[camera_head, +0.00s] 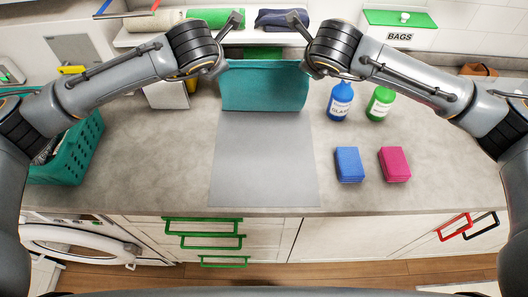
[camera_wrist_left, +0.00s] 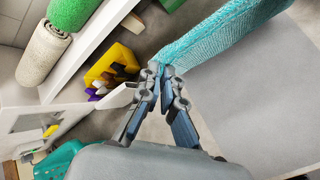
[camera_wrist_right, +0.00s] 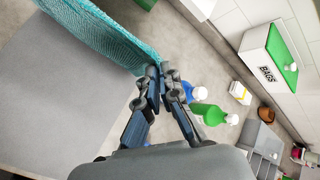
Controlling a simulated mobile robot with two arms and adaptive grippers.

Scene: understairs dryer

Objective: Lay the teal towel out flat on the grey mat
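The teal towel (camera_head: 264,88) hangs between my two grippers over the far end of the grey mat (camera_head: 264,160). It is stretched across, and its lower edge is at or near the mat; I cannot tell if it touches. My left gripper (camera_head: 226,66) is shut on the towel's upper left corner, which shows in the left wrist view (camera_wrist_left: 168,62). My right gripper (camera_head: 304,68) is shut on the upper right corner, which shows in the right wrist view (camera_wrist_right: 150,68). The near part of the mat is bare.
A blue bottle (camera_head: 340,102) and a green bottle (camera_head: 380,104) stand right of the mat. A blue sponge (camera_head: 349,164) and a pink sponge (camera_head: 394,164) lie nearer. A teal basket (camera_head: 80,150) is at the left. A shelf with rolled towels (camera_head: 208,18) is behind.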

